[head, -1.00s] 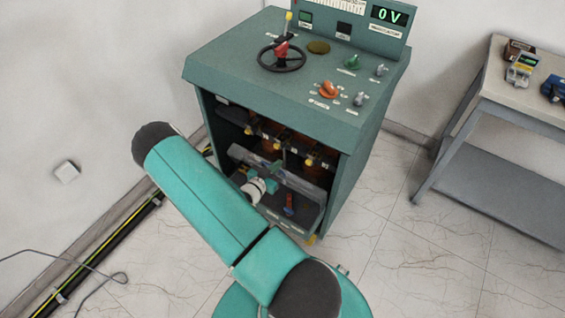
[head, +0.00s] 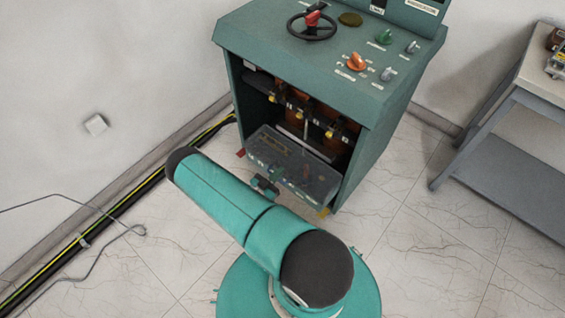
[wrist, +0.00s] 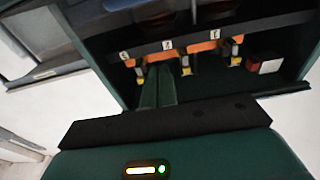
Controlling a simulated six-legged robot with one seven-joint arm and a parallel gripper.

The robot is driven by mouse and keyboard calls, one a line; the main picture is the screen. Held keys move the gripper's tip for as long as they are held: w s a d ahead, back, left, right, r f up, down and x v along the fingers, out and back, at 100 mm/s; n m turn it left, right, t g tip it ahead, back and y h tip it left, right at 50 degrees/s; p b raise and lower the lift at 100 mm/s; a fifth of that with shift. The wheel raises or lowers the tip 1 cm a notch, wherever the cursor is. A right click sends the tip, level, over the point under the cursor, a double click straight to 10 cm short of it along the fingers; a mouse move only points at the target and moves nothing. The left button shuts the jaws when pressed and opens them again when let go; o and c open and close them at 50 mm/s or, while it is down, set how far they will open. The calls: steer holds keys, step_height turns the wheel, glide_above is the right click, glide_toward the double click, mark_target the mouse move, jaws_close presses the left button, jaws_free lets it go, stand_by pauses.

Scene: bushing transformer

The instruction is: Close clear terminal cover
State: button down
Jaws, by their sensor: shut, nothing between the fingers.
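The clear terminal cover (head: 300,165) is a see-through grey panel low in the cabinet's open front. It leans outward below the terminals, and small parts show through it. I cannot tell its exact angle. My gripper (head: 275,176) is at the cover's lower front edge, left of its middle; whether it touches is unclear. In the wrist view my gripper's green fingers (wrist: 158,78) are together and empty, pointing toward the row of terminals (wrist: 185,66) with orange blocks and yellow tips. I cannot make out the cover in the wrist view.
The green cabinet (head: 320,70) has a handwheel (head: 311,27) and knobs on top. A grey side table (head: 500,110) stands at the right. A cable (head: 100,250) lies on the floor at the left. The tiled floor between cabinet and table is clear.

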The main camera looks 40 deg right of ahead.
mark_target(286, 176)
steer(key=f, duration=0.6)
steer(key=shift+a+f, duration=0.4)
steer(key=shift+d+f, duration=0.1)
steer(key=shift+f, duration=1.25)
steer(key=s+a+h, duration=0.1)
steer(key=a, duration=1.2)
steer(key=shift+a+f, duration=0.2)
steer(key=shift+a, duration=0.2)
